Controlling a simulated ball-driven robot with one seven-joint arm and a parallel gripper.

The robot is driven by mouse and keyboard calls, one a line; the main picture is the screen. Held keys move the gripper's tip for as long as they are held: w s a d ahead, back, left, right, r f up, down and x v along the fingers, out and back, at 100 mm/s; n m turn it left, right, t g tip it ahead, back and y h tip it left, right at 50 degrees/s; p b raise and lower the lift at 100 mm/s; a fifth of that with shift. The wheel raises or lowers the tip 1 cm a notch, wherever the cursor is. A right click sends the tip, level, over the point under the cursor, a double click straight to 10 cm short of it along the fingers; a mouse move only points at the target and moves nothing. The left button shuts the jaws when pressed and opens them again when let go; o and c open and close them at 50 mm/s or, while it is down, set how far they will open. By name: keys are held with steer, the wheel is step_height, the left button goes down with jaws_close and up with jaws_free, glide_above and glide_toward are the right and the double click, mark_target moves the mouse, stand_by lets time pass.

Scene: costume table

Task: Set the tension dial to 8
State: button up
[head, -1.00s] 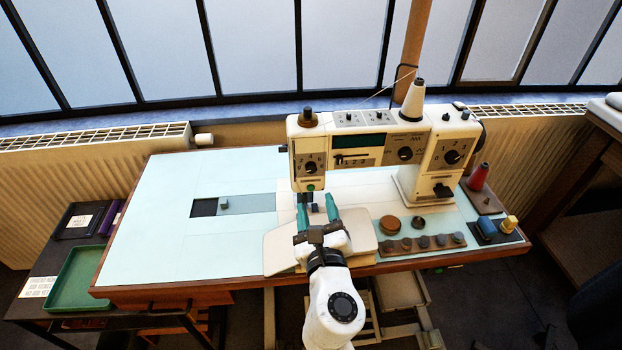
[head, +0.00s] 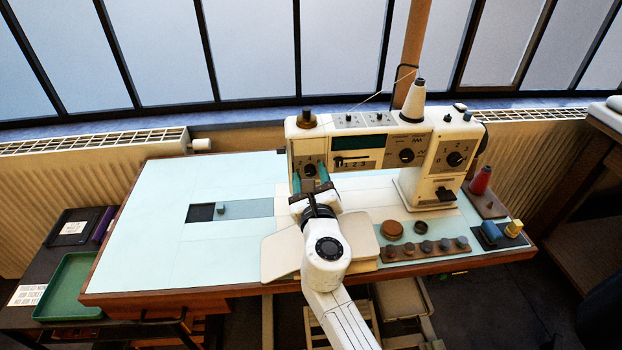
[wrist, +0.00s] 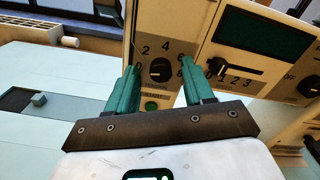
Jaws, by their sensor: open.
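The cream sewing machine (head: 432,180) stands on the pale table. Its tension dial (head: 309,170), a black knob with a number scale, is on the front of the left head. In the wrist view the dial (wrist: 158,70) shows with 2, 4, 6 and 8 around it, the 0 and 8 partly covered by my fingers. I cannot tell surely which number its pointer marks. My gripper (head: 309,177) is open in front of the dial, its teal fingers on either side of the knob. In the wrist view my gripper (wrist: 158,78) frames the knob, with a visible gap on both sides.
A slider (wrist: 220,70) and a dark display (wrist: 262,33) lie right of the dial. A green button (wrist: 151,106) is below it. Other dials (head: 406,156) sit further right. A row of knobs (head: 425,247) lies at the front right. The table's left side (head: 150,240) is mostly clear.

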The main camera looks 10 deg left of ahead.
jaws_close()
stand_by(0.3)
